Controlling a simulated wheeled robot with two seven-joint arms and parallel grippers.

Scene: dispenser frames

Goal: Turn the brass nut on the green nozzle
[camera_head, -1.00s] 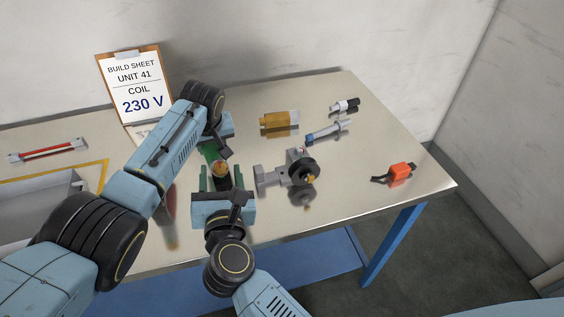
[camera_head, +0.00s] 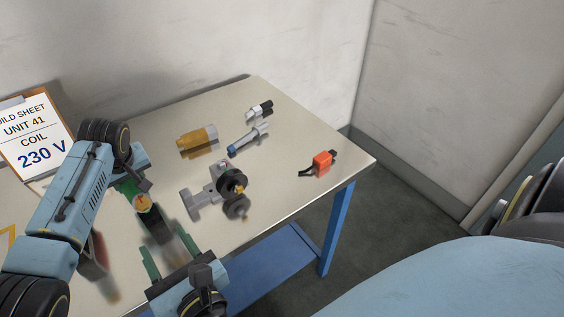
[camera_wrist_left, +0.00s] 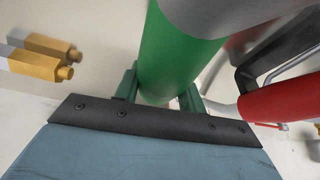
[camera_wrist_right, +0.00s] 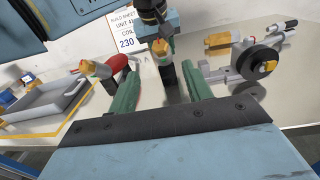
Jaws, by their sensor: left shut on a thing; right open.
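My left gripper (camera_head: 130,182) is shut on the green nozzle (camera_head: 127,190). In the left wrist view the green body (camera_wrist_left: 175,55) fills the space between the fingers. The brass nut (camera_head: 144,203) is at the nozzle's end facing my right gripper. It also shows in the right wrist view (camera_wrist_right: 163,52). My right gripper (camera_head: 165,243) is open and empty, its green fingers pointing towards the nut and apart from it. The part of the nozzle inside the left jaws is partly hidden.
A grey fixture with a black wheel (camera_head: 232,181) stands right of the nozzle. Beyond lie a brass-coloured cylinder (camera_head: 197,141), a silver-blue part (camera_head: 248,139) and a black-white part (camera_head: 260,109). An orange part (camera_head: 322,162) lies near the right edge. A grey tray (camera_wrist_right: 40,104) stands left.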

